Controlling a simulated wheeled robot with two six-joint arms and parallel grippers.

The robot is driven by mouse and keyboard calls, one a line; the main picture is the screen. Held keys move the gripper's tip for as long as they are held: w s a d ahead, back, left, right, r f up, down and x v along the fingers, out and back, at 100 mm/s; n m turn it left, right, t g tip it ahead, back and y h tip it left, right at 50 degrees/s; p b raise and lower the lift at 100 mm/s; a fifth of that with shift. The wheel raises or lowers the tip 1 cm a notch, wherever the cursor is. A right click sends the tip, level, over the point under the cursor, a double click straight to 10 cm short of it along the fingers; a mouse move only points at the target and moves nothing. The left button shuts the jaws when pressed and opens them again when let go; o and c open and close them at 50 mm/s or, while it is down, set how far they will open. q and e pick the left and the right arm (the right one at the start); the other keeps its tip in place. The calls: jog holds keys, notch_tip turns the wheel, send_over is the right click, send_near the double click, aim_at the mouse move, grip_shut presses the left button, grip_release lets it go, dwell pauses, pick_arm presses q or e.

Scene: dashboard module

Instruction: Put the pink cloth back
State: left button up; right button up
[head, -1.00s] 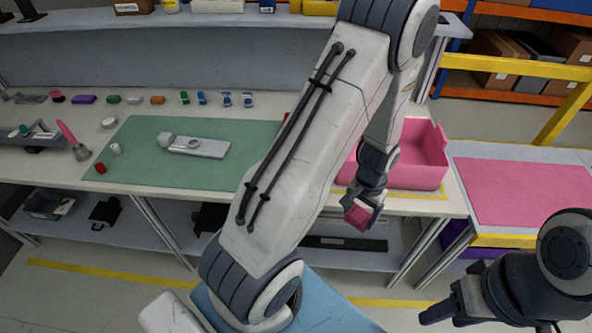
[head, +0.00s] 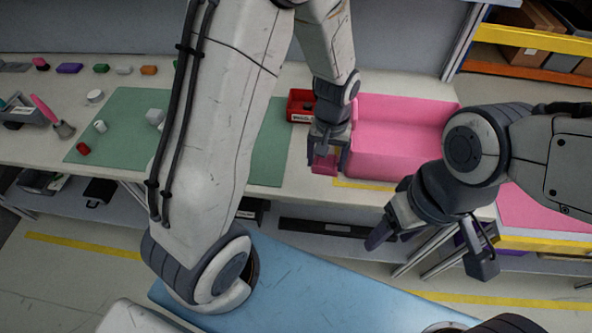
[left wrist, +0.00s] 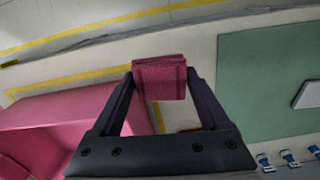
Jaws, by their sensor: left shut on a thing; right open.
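The pink cloth (head: 324,167) is a small folded dark pink square. My left gripper (head: 326,152) is shut on it, over the table near the front left of the pink bin (head: 385,165). In the left wrist view the cloth (left wrist: 160,78) sits between the two fingertips of my left gripper (left wrist: 161,90). The pink bin also shows in the left wrist view (left wrist: 60,120), to the left of the cloth. My right gripper (head: 425,250) is open and empty, in front of the table at the right.
A small red bin (head: 301,106) stands left of the pink bin. A green mat (head: 265,165) lies to the left, partly behind my left arm. Several small coloured items line the back of the table. A pink-topped table (head: 530,212) stands at the right.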

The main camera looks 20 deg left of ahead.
pick_arm(q)
jog(key=d, duration=0.2)
jog(key=r+n+b, duration=0.1)
jog(key=shift+s+d, duration=0.3)
jog(key=shift+d, duration=0.1)
jog(key=p, duration=0.2)
send_over(304, 168)
notch_tip(304, 168, down, 6)
jog(key=shift+f, duration=0.15)
notch_tip(304, 168, down, 4)
jog(key=shift+r+p, duration=0.1)
jog(key=shift+p, duration=0.55)
pick_arm(e)
jog(key=shift+r, duration=0.5)
pick_arm(q)
jog(key=shift+f, duration=0.2)
jog(key=shift+f, duration=0.15)
jog(key=o, duration=1.3)
pick_arm(e)
jog(key=shift+f, duration=0.1)
